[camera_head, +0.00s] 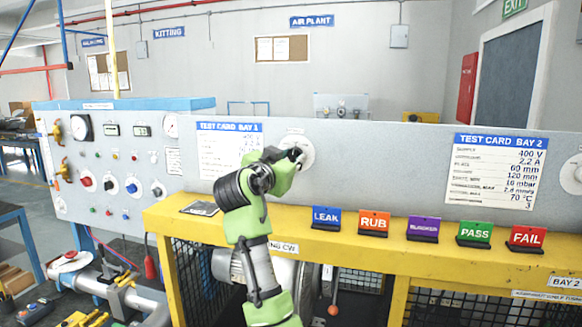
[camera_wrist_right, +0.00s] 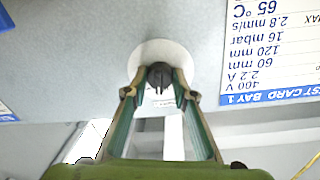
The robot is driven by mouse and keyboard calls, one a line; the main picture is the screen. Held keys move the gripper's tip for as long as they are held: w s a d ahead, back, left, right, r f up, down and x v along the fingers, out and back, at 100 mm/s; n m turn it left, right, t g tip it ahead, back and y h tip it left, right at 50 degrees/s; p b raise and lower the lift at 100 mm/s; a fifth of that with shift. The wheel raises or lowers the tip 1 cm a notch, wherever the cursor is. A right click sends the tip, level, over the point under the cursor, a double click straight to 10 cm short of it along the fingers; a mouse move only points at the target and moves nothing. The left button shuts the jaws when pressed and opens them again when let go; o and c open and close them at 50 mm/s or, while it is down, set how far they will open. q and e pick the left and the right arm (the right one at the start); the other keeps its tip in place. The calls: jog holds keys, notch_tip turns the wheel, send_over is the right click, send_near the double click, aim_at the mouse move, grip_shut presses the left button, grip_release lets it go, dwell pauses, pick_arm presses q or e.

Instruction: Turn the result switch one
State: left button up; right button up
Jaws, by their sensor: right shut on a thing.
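The result switch is a black knob on a round white plate (camera_head: 307,150) on the grey panel, just right of the bay 1 test card (camera_head: 228,155). My right gripper (camera_head: 297,157) reaches it from the front and partly covers it in the head view. In the right wrist view the black knob (camera_wrist_right: 159,75) sits between the two fingertips, in front of the white plate (camera_wrist_right: 166,55). My right gripper (camera_wrist_right: 159,92) is shut on the knob. The markings on the plate are too small to read. My left gripper is not in view.
Below the panel, a yellow bench (camera_head: 340,245) carries several coloured signs, such as the blue LEAK sign (camera_head: 326,218) and red FAIL sign (camera_head: 527,236). The bay 2 test card (camera_head: 494,172) hangs at right. A control panel (camera_head: 112,165) with gauges stands at left.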

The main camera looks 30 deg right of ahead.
jog(key=m+b, duration=0.3)
jog(key=b, duration=0.1)
jog(key=shift+a+f, duration=0.1)
jog(key=shift+f, duration=0.05)
jog(key=shift+m+b, duration=0.55)
jog(key=shift+m, duration=0.35)
jog(key=shift+r+m+b, duration=0.25)
jog(key=shift+m+b, duration=0.35)
jog(key=shift+m, duration=0.5)
jog(key=o, duration=1.1)
